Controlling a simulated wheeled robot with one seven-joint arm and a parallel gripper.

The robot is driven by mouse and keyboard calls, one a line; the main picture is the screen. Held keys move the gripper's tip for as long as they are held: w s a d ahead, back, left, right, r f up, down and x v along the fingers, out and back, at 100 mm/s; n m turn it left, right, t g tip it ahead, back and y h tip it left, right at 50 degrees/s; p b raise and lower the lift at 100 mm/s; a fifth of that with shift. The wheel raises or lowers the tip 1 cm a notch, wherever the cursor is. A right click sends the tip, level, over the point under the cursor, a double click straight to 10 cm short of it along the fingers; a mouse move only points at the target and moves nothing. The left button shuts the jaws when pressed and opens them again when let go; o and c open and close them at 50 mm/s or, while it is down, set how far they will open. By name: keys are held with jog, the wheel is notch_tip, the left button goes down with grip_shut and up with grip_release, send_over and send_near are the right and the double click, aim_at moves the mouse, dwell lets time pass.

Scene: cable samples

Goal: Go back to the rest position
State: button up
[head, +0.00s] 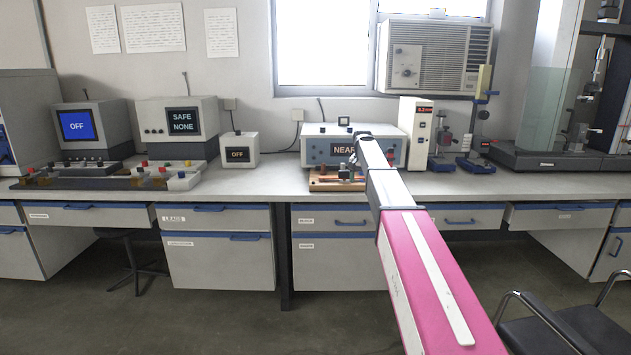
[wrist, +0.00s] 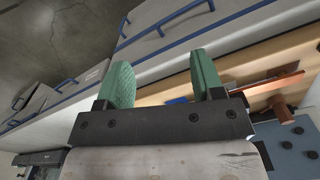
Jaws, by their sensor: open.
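My gripper (wrist: 161,68) shows its two green fingers spread apart in the wrist view, with nothing held between them. In the head view my arm reaches forward over the bench, and its far end is in front of the grey box reading "NEAR" (head: 318,152). The fingers are too small to make out there. A wooden-based fixture (head: 323,185) sits below the arm's end. In the wrist view a copper-coloured rod (wrist: 272,83) and a copper-coloured post (wrist: 282,109) lie just right of the right finger. Contact with the finger cannot be told.
The bench top (head: 262,183) is clear left of the fixture. A small "OFF" box (head: 239,152) and a "SAFE NONE" unit (head: 181,124) stand farther left. A red-display unit (head: 414,140) stands right of the arm. A black chair (head: 590,328) is at lower right.

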jog(key=s+f+n, duration=0.1)
jog(key=s+f, duration=0.8)
jog(key=s, duration=0.5)
jog(key=s+f+n, duration=0.1)
jog(key=s+f, duration=0.9)
jog(key=s, duration=0.5)
jog(key=s+f+n, duration=0.2)
jog(key=s+f, duration=0.8)
jog(key=s, duration=0.5)
jog(key=shift+f, duration=0.25)
